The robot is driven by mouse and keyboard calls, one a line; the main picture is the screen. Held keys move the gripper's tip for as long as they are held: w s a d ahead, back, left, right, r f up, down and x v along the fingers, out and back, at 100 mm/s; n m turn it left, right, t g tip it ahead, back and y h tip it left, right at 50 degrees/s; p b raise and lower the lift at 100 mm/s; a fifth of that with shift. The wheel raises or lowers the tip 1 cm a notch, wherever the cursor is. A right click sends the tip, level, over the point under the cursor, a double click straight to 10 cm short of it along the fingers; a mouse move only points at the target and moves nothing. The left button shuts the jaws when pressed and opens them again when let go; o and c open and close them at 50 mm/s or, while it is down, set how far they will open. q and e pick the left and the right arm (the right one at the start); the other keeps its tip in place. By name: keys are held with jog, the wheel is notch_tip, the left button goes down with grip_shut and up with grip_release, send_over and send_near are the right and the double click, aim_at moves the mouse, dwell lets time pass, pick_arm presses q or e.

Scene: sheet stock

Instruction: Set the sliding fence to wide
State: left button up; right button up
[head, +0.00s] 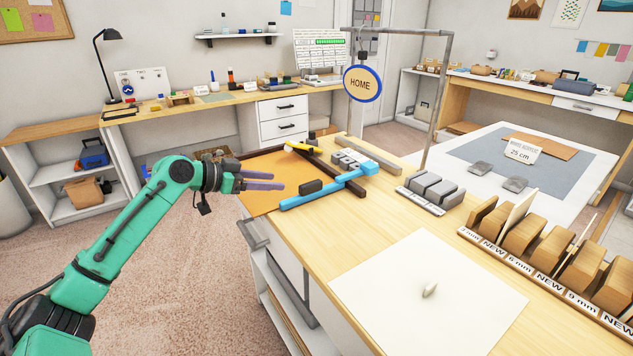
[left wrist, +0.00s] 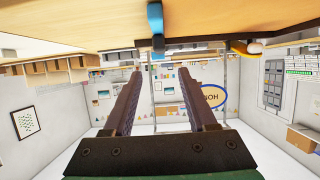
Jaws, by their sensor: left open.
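The blue sliding fence (head: 330,190) lies across the wooden bench top, over a dark rail (head: 345,182). A dark block (head: 311,186) sits beside its near-left part. A blue piece with a dark end, likely the fence (left wrist: 155,18), shows at the top of the left wrist view. My left gripper (head: 281,181) is open and empty, just left of the fence's near end and over the brown sheet area. Its two fingers (left wrist: 162,75) are spread in the left wrist view, apart from the fence. My right gripper is out of view. I cannot read any width marks.
A yellow-handled tool (head: 302,147) and small grey blocks (head: 348,157) lie behind the fence. Larger grey blocks (head: 432,190) stand to the right. A round HOME sign (head: 363,84) hangs from a metal frame (head: 436,100). A pale sheet (head: 425,305) covers the near bench.

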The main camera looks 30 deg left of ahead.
aim_at(308, 184)
pick_arm(q)
jog(key=x, duration=0.2)
jog(key=p+x, duration=0.1)
jog(key=shift+w+d+r, duration=0.15)
jog(key=shift+w+d, duration=0.05)
jog(key=shift+w, duration=0.1)
jog(key=p+x, duration=0.1)
jog(key=x, duration=0.7)
jog(key=shift+w+f, duration=0.15)
jog(key=shift+f, duration=0.15)
jog(key=shift+w+d+f, duration=0.35)
jog(key=shift+w, duration=0.05)
grip_shut()
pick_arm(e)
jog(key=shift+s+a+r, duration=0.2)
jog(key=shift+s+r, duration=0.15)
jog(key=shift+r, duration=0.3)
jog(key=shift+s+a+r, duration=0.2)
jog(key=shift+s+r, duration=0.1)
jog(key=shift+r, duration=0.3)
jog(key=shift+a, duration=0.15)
